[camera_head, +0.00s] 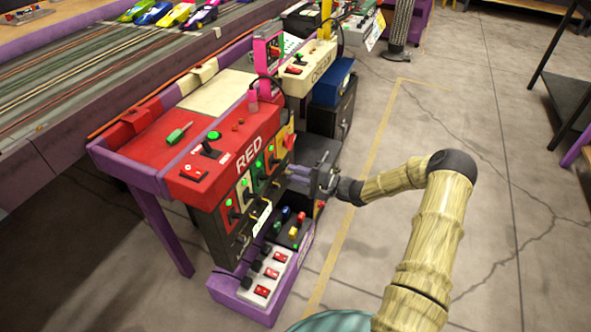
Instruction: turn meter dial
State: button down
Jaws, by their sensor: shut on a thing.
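A red control station (230,160) marked "RED" stands at the side of the track, with a dark front panel of green-lit switches. My gripper (287,170) reaches in from the right, at the right end of this panel. Its fingers point left and are shut on a small part there, which I take to be the meter dial. The dial itself is hidden by the fingers, so its setting cannot be read. A small yellow and red piece (287,139) shows just above the fingers.
A purple-edged box (246,302) with switches and red buttons sits on the floor below the panel. A cream station (308,72) and a blue box (333,85) stand behind. Several toy cars are on the track (100,72).

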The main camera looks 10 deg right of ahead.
jog(key=shift+d+m+p, duration=0.2)
jog(key=shift+m+p, duration=2.75)
jog(key=shift+m, duration=0.25)
jog(key=c, duration=1.2)
grip_release()
jog(key=shift+c, duration=0.2)
jog(key=p+v, duration=0.4)
jog(key=v, duration=1.3)
jog(key=shift+s, duration=0.15)
jog(key=shift+d, duration=0.1)
